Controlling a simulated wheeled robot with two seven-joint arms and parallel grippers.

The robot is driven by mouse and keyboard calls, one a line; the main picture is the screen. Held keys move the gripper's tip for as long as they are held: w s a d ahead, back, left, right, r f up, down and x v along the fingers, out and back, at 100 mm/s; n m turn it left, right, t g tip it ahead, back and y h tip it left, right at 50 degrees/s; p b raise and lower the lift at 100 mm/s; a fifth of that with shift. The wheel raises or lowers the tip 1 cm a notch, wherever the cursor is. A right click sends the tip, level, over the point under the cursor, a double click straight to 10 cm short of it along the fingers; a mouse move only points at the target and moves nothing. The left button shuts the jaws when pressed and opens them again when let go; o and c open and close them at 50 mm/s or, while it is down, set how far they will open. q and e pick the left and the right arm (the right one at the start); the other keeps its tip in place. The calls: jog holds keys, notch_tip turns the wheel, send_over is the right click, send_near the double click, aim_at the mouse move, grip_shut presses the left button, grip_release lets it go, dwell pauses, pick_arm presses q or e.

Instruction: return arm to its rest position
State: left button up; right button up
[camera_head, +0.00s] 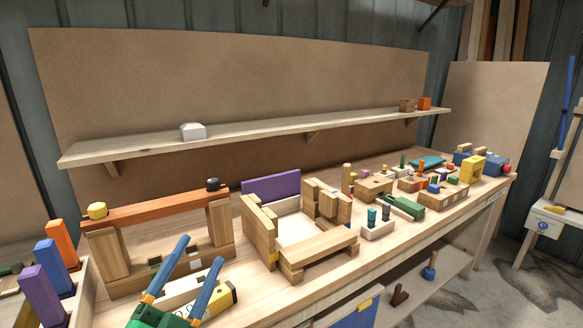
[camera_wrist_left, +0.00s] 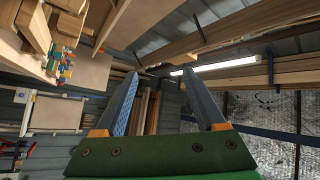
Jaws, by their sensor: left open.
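My left gripper (camera_head: 187,272) shows at the lower left of the head view, with green body and blue fingers. Its fingers are spread and nothing is between them. It is in front of the wooden frame with the orange-brown beam (camera_head: 155,208), above the near edge of the workbench (camera_head: 262,297). In the left wrist view the two open fingers (camera_wrist_left: 165,92) point away from the bench toward the room's wall, with only air between them. My right gripper is not in view.
A block enclosure (camera_head: 318,256) stands right of the gripper. A box with upright coloured blocks (camera_head: 84,296) stands at the left. A wall shelf (camera_head: 255,129) runs above the bench. Several small toys crowd the bench's right half. Open floor (camera_head: 526,275) lies at the right.

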pick_arm(q)
jog(key=s+a+f+n+g+y, duration=0.2)
jog(key=f+n+g, duration=0.1)
jog(key=f, duration=0.4)
jog(key=s+a+f+n+g+y, duration=0.15)
jog(key=f+n+g, duration=0.25)
jog(key=f, duration=0.4)
jog(key=s+a+f+n+g+y, duration=0.2)
jog(key=s+f+n+g+y, duration=0.1)
jog(key=f, duration=0.4)
jog(key=s+d+f+n+g+h, duration=0.1)
jog(key=s+d+f+g, duration=0.1)
jog(key=s+f+g, duration=0.4)
jog(key=s+d+f+n+g, duration=0.1)
jog(key=s+d+f+g, duration=0.1)
jog(key=s+f, duration=0.5)
jog(key=s+f+g, duration=0.1)
jog(key=s+f, duration=0.1)
jog(key=f, duration=0.5)
jog(key=s+f+g, duration=0.1)
jog(key=s+f, duration=0.2)
jog(key=f, duration=0.5)
jog(key=s+a+f, duration=0.2)
jog(key=s+f, duration=0.7)
jog(key=s, duration=0.2)
jog(key=shift+s+a+f+m+g, duration=0.2)
jog(key=shift+f+m+g, duration=0.15)
jog(key=shift+m+g, duration=0.05)
